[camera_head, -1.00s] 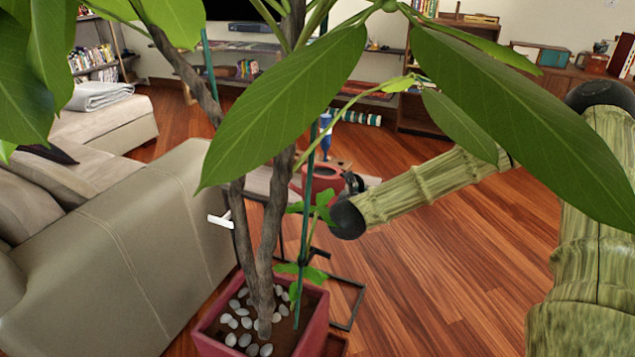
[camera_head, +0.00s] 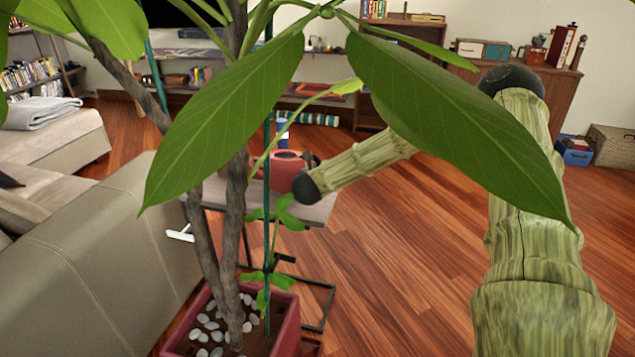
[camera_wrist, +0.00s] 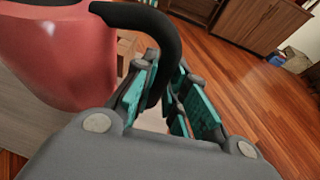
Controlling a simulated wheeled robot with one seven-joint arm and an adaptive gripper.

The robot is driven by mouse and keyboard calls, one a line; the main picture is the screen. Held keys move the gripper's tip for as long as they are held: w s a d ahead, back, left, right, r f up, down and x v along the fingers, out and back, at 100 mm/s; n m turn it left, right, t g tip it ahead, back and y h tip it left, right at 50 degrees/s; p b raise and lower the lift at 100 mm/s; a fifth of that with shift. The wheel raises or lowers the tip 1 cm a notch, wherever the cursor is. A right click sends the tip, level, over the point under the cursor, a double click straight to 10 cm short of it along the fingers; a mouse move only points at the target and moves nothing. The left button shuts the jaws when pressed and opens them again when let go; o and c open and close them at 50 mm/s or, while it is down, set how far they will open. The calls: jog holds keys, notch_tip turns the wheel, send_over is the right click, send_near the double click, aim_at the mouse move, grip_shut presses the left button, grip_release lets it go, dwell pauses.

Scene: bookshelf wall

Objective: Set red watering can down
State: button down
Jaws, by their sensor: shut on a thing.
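The red watering can (camera_head: 284,168) shows in the head view behind the plant's trunk and over a small side table (camera_head: 312,212). In the wrist view the red can body (camera_wrist: 72,55) fills the upper left, with its black handle (camera_wrist: 160,45) curving down between the teal-padded fingers. My gripper (camera_wrist: 168,95) is shut on that handle. In the head view the fingers are largely hidden behind my arm's dark end. I cannot tell whether the can's base touches the table top.
A potted plant (camera_head: 235,215) with broad leaves stands close in front and hides part of the table. A grey sofa (camera_head: 100,260) is at left. Shelves (camera_head: 400,60) line the back wall.

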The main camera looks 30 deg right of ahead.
jog(key=shift+w+d, duration=0.15)
jog(key=shift+w, duration=0.1)
jog(key=shift+w+f, duration=0.1)
jog(key=shift+f, duration=1.55)
jog(key=shift+f, duration=0.15)
jog(key=c, duration=1.5)
grip_release()
jog(key=shift+o, duration=0.2)
jog(key=v, duration=1.2)
